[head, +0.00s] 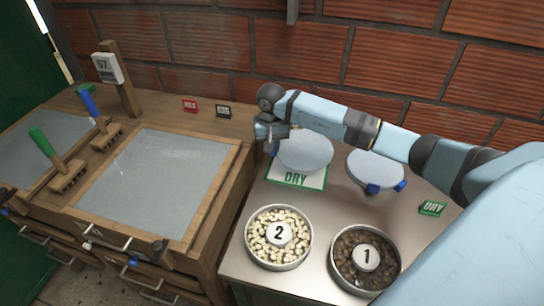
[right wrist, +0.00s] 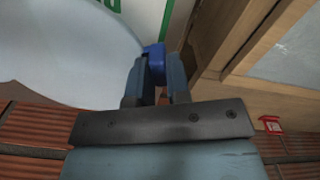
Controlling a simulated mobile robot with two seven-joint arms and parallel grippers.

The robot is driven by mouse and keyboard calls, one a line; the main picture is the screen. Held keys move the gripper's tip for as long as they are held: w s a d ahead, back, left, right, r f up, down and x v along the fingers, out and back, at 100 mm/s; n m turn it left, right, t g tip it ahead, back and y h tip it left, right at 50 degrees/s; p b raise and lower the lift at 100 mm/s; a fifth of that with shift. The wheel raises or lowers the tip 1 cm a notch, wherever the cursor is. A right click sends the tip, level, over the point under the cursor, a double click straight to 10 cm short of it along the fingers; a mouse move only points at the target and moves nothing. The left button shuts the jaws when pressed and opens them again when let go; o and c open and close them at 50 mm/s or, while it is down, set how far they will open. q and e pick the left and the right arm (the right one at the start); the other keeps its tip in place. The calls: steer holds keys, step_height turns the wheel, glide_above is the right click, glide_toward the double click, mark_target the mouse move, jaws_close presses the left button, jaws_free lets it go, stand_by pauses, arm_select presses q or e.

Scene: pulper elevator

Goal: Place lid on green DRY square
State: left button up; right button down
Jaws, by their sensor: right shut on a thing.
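A round pale grey lid (head: 303,151) is over the back part of the green-bordered DRY square (head: 297,180) on the metal table. The word DRY shows in front of the lid. I cannot tell whether the lid touches the square. My right gripper (head: 272,137) is at the lid's left edge, shut on its blue tab. In the right wrist view, the blue tab (right wrist: 154,54) sits between the fingers (right wrist: 159,70), with the lid (right wrist: 60,45) to the left and part of the green border (right wrist: 167,18) beyond. My left gripper is not in view.
A second lid (head: 375,168) with blue tabs lies to the right, near a small green DRY sign (head: 432,208). Bowls 2 (head: 279,262) and 1 (head: 337,273) stand in front. A wooden framed bin (head: 155,185) is left of the table; a brick wall (head: 300,50) is behind.

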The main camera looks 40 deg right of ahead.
mark_target(271, 167)
step_height(271, 167, down, 6)
steer(key=shift+r, duration=0.2)
steer(key=shift+f, duration=0.25)
steer(key=c, duration=1.5)
jaws_free()
steer(key=shift+f, duration=0.1)
steer(key=o, duration=0.4)
